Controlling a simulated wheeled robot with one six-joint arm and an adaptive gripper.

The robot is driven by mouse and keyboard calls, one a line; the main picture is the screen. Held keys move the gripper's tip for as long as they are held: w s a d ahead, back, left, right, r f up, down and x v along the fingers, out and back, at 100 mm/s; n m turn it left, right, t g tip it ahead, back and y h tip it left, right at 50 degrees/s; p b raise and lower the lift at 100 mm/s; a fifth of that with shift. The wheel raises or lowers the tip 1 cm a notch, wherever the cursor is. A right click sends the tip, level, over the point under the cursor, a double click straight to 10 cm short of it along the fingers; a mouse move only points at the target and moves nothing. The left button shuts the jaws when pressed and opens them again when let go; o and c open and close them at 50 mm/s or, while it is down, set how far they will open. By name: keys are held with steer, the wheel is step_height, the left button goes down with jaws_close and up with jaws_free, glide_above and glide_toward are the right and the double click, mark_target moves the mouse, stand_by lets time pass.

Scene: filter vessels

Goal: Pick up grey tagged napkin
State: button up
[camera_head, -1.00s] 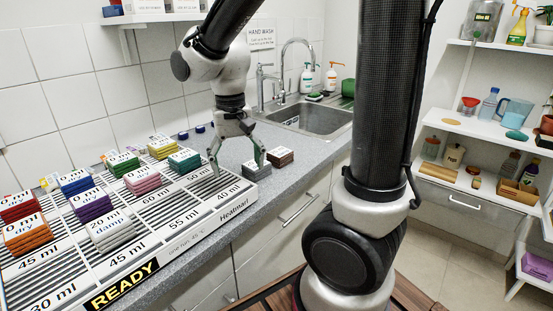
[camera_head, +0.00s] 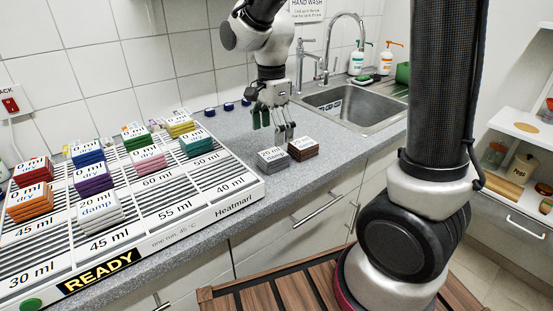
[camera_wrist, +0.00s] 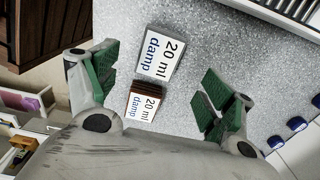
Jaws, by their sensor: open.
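The grey tagged napkin (camera_head: 274,165) is a folded stack on the counter, with a tag reading "20 ml damp". It also shows in the wrist view (camera_wrist: 148,76), its top mostly covered by the tag. A brown tagged napkin (camera_head: 303,149) lies right beside it, and also shows in the wrist view (camera_wrist: 131,117). My gripper (camera_head: 273,125) is open and empty, with green finger pads, above the counter just behind the two napkins. In the wrist view my gripper (camera_wrist: 160,85) has its fingers on either side of the napkins, apart from them.
The white slatted Heatmarl rack (camera_head: 200,215) with several coloured tagged napkins fills the counter's left. A pale "damp" napkin (camera_head: 99,210) lies on it. The sink (camera_head: 345,105) is at back right. Small blue caps (camera_head: 228,106) line the wall. Counter is clear around the two napkins.

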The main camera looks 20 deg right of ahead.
mark_target(271, 155)
steer(key=shift+f+m, duration=0.3)
steer(key=shift+f, duration=0.2)
steer(key=f, duration=0.6)
steer(key=shift+s+a+f, duration=0.1)
steer(key=shift+a+f, duration=0.1)
steer(key=shift+f, duration=0.2)
steer(key=c, duration=1.1)
steer(key=shift+o, duration=0.2)
